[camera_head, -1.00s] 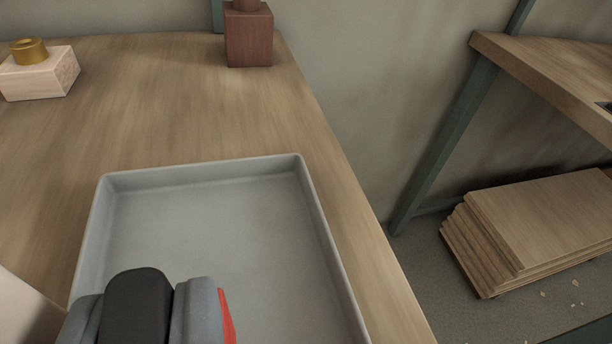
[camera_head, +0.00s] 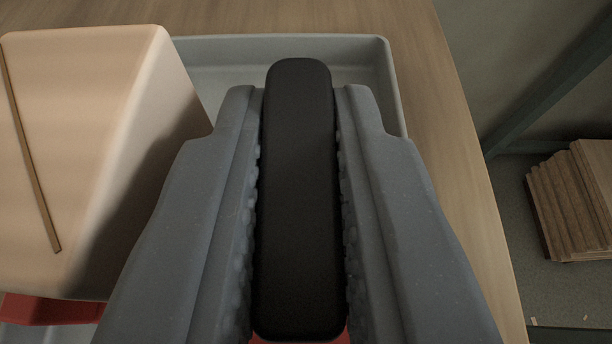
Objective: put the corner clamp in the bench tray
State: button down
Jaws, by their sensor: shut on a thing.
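My gripper (camera_head: 300,120) is shut on a black, rounded bar, which I take to be part of the corner clamp (camera_head: 296,200). A bit of red shows just below the bar at the bottom of the view; the rest of the clamp is hidden by the bar and jaws. The grey bench tray (camera_head: 390,75) is behind and beneath my gripper, with its far rim and right corner showing. My gripper hides much of the tray, and I cannot tell the clamp's height over it.
A large pale block (camera_head: 80,130) with a thin brown strip stands close on the left, covering the tray's left side. A red piece (camera_head: 50,308) shows under it. Bare wooden bench (camera_head: 450,130) lies right of the tray. Stacked boards (camera_head: 575,205) lie beyond, lower down.

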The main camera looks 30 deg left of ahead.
jog(key=shift+r, duration=0.1)
jog(key=c, duration=1.4)
grip_release()
jog(key=p+v, duration=0.1)
jog(key=v, duration=1.1)
jog(key=shift+p, duration=0.3)
jog(key=shift+d, duration=0.1)
